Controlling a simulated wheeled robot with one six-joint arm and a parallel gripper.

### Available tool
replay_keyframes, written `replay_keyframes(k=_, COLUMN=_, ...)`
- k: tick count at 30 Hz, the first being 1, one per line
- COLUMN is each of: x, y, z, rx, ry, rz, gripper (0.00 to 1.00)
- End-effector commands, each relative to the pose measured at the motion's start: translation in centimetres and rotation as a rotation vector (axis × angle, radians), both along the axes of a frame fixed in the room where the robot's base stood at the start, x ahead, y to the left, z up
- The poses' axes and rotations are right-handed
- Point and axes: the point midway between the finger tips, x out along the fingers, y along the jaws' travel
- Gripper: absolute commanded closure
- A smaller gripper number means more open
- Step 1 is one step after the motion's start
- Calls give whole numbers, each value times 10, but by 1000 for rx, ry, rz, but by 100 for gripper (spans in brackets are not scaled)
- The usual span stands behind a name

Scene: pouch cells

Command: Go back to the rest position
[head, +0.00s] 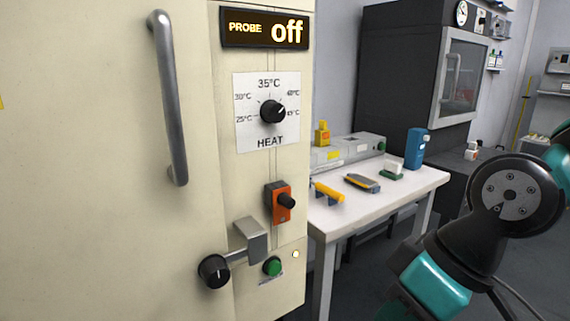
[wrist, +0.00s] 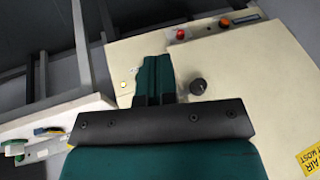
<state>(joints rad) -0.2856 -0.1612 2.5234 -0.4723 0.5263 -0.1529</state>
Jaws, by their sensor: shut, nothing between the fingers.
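My gripper (wrist: 157,72) shows in the wrist view, with its dark green fingers together and nothing between them. It is in front of the cream cabinet, apart from the black knob (wrist: 198,86) to its right as far as I can tell. In the head view my teal and black arm is at the right, over the floor and beside the bench; the gripper itself is out of that picture.
The cream cabinet (head: 110,250) fills the left, with a long handle (head: 170,100), heat dial (head: 273,111), orange switch (head: 280,202), green button (head: 272,266) and grey lever (head: 250,240) jutting out. A white bench (head: 400,190) holds several small items. A dark cabinet (head: 400,80) stands behind.

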Motion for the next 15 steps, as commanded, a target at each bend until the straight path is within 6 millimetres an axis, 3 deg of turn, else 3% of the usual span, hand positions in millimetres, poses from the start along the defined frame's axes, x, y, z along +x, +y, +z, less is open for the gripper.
replay_keyframes(k=5, x=-46, y=-28, z=19, rx=-81, ry=112, rz=-102, gripper=100)
replay_keyframes(k=6, x=-42, y=-26, z=38, rx=-78, ry=113, rz=-97, gripper=100)
replay_keyframes(k=15, x=-41, y=-25, z=114, rx=-77, ry=112, rz=-93, gripper=100)
